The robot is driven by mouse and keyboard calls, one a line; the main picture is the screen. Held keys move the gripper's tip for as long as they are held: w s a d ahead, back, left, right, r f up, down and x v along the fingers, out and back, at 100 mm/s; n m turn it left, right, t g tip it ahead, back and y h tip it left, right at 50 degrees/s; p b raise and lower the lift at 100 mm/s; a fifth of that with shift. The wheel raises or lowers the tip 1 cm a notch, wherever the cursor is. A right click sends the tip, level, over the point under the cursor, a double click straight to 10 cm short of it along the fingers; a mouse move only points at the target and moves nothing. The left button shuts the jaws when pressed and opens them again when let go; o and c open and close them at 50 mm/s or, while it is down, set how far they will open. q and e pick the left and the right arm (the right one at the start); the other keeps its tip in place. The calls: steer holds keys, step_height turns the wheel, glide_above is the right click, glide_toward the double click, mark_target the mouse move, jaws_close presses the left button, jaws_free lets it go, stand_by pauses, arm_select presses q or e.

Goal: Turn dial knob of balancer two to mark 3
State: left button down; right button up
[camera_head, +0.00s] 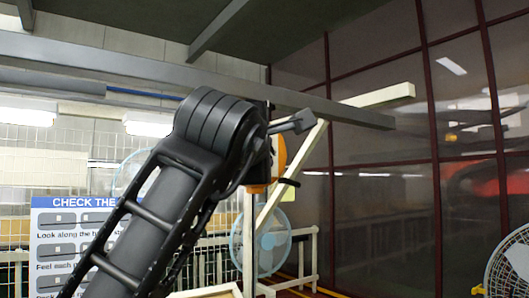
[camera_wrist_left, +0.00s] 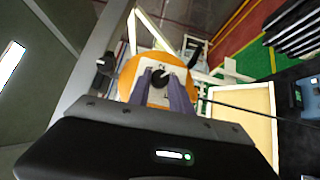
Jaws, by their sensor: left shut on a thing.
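In the left wrist view an orange disc (camera_wrist_left: 127,76) carries a pale plate with a small round black knob (camera_wrist_left: 160,78) at its middle. My left gripper (camera_wrist_left: 162,84) reaches up to it, with its two greyish-purple fingers on either side of the knob and shut on it. In the head view my raised left arm covers most of the balancer; only a strip of the orange disc (camera_head: 280,152) shows behind it. The left gripper is hidden there. The dial marks are too small to read. My right gripper is in neither view.
A grey overhead beam (camera_head: 340,112) crosses above, with a cream wooden frame (camera_head: 380,96) by it. A thin black cable (camera_wrist_left: 235,104) runs right from the disc. A cream-edged tray (camera_wrist_left: 245,112) lies below. A blue-and-white sign (camera_head: 75,222) and a blue fan (camera_head: 268,242) stand behind.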

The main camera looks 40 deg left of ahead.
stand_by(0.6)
arm_select(q)
steer(key=c, duration=1.2)
jaws_free()
steer(key=shift+o, duration=0.2)
steer(key=v, duration=0.7)
steer(key=shift+s+b, duration=0.3)
steer(key=shift+s, duration=0.05)
steer(key=shift+d+r, duration=0.15)
